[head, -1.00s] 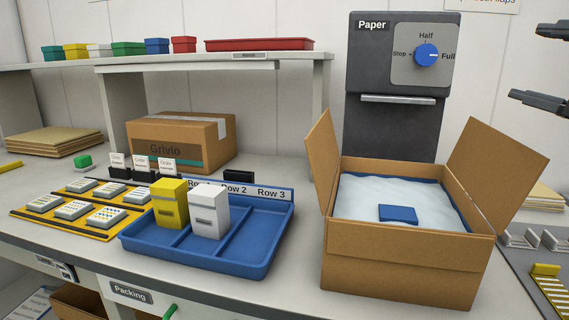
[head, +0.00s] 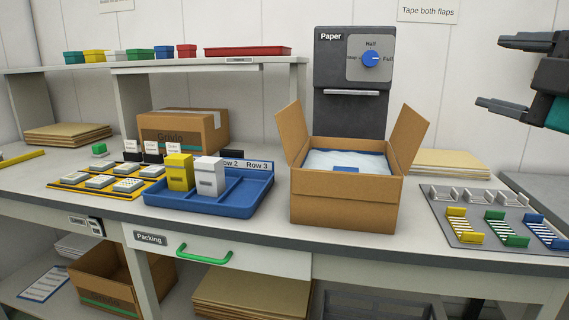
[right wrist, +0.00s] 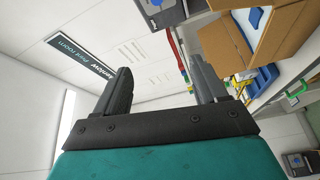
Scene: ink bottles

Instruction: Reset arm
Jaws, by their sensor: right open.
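My right gripper (head: 502,72) is at the upper right of the head view, raised above the table and well clear of everything on it. Its two dark fingers are spread apart with nothing between them. The right wrist view also shows my right gripper (right wrist: 160,82) open and empty, with the wall and ceiling behind it. My left gripper is in neither current view.
An open cardboard box (head: 345,212) with white filling and a blue item stands before the grey paper dispenser (head: 350,112). Left of it, a blue tray (head: 240,206) holds a yellow box (head: 180,172) and a white box (head: 209,178). Coloured racks (head: 506,231) lie at right.

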